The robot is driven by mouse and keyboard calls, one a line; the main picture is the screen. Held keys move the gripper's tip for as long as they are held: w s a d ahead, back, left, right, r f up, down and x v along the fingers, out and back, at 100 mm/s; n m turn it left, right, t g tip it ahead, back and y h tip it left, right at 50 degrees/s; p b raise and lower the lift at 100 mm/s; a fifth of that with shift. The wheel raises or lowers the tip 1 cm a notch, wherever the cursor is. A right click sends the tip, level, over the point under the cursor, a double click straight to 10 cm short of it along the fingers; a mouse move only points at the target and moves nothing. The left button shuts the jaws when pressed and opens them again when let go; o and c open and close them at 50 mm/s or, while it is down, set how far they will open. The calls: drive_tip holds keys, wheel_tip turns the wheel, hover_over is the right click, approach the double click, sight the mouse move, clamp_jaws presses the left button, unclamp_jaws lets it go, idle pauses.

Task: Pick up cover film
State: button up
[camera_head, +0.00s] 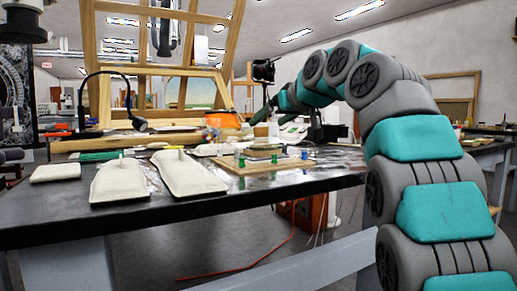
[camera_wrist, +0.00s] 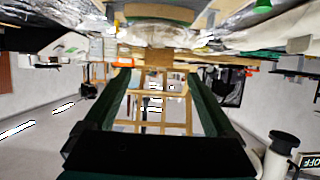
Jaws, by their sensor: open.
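I cannot pick out the cover film for certain. A shiny, crinkled sheet (camera_wrist: 60,14) shows at the upper left of the wrist view, which appears upside down. On the dark table (camera_head: 130,215) a wooden board (camera_head: 243,168) carries a small flat stack (camera_head: 262,153) with green and blue knobs around it. My gripper (camera_head: 268,115) is above and behind this board in the head view, apart from the tabletop. In the wrist view my gripper (camera_wrist: 160,75) has its two dark green fingers spread, with nothing between them.
Pale padded bags (camera_head: 187,174) lie on the table left of the board. A black lamp (camera_head: 139,123) bends over the table behind them. A wooden frame (camera_head: 160,75) stands at the back. An orange item (camera_head: 222,120) sits behind the board.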

sight(261, 128)
drive_tip(key=shift+p+x, duration=0.3)
drive_tip(key=shift+x, duration=2.6)
drive_tip(key=shift+c, duration=0.3)
clamp_jaws()
